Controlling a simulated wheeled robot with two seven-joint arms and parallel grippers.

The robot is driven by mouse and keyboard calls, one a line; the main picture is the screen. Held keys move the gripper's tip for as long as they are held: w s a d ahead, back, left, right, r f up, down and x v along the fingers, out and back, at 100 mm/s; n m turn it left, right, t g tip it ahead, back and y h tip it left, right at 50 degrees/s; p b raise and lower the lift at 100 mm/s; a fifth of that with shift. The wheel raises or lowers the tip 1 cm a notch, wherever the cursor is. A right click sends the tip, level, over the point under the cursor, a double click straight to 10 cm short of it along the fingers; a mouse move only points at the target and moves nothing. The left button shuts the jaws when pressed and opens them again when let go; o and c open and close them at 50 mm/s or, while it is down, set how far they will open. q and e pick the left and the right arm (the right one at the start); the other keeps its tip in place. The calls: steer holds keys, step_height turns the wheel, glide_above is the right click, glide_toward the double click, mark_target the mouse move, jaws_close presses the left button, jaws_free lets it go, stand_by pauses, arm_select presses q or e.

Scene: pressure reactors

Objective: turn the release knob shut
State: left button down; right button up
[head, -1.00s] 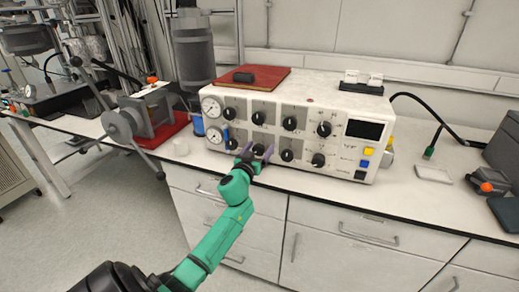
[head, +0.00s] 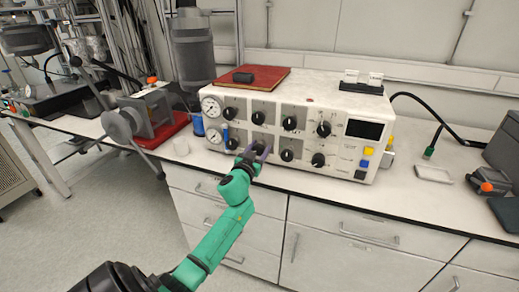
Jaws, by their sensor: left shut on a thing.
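A white control box (head: 345,158) stands on the bench with two rows of black knobs on its front. The labels are too small to read, so I cannot tell by name which is the release knob. My left gripper (head: 256,152) reaches up from below to the lower row. Its purple fingers are shut on the second knob from the left (head: 258,145) in that row, partly hiding it. The pointer of this knob cannot be made out. My right gripper is not in view.
Neighbouring knobs (head: 232,143) and (head: 287,155) sit close on either side of the gripper. Two gauges (head: 212,106) are at the box's left end. A red pad (head: 252,77) lies on top. The bench edge (head: 330,187) runs below, above white drawers.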

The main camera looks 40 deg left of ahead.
arm_select(q)
steer(key=m, duration=0.5)
steer(key=shift+f+m, duration=0.1)
steer(key=shift+m, duration=0.2)
steer(key=m+b, duration=0.1)
steer(key=m, duration=0.9)
steer(key=shift+m, duration=0.4)
steer(key=m, duration=0.5)
steer(key=shift+m, duration=0.3)
steer(key=shift+c, duration=1.3)
jaws_free()
steer(key=shift+s, duration=0.1)
